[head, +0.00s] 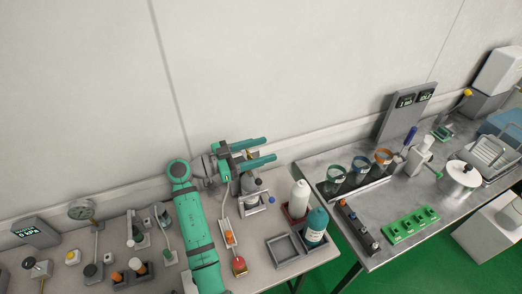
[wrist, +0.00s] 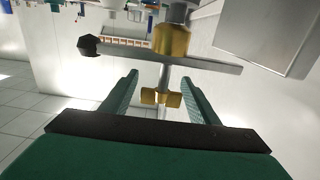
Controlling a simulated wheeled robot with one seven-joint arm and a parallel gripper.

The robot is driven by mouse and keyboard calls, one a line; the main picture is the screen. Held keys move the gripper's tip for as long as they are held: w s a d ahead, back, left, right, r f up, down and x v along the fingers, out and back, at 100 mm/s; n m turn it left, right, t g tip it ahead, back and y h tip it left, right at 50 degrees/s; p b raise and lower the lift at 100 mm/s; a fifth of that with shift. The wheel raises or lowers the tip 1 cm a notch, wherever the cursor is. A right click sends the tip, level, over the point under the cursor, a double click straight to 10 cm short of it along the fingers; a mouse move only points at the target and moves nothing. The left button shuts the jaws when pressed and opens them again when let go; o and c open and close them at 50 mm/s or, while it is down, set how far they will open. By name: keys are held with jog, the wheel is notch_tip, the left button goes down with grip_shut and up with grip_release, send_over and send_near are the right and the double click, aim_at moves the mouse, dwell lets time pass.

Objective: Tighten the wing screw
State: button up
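The wing screw (wrist: 174,99) shows in the wrist view as a small brass piece with two wings, below a grey bar on a thin stem. It appears between the two fingers of my gripper (wrist: 162,82), with a visible gap on each side. My gripper is open and holds nothing. In the head view my gripper (head: 270,149) is at the back of the left bench, raised above the bench top, its teal fingers spread and pointing right. A small yellowish patch shows between the fingers there; I cannot tell whether it is the screw. The screw's depth between the fingers is unclear.
A larger brass collar (wrist: 171,40) and a black knob (wrist: 89,46) sit at the grey bar (wrist: 205,62). In the head view, a white bottle (head: 299,199) and a teal bottle (head: 315,228) stand right of my arm. An empty grey tray (head: 270,247) is in front.

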jog(key=v, duration=1)
jog(key=shift+s+a, duration=0.15)
jog(key=shift+a, duration=0.2)
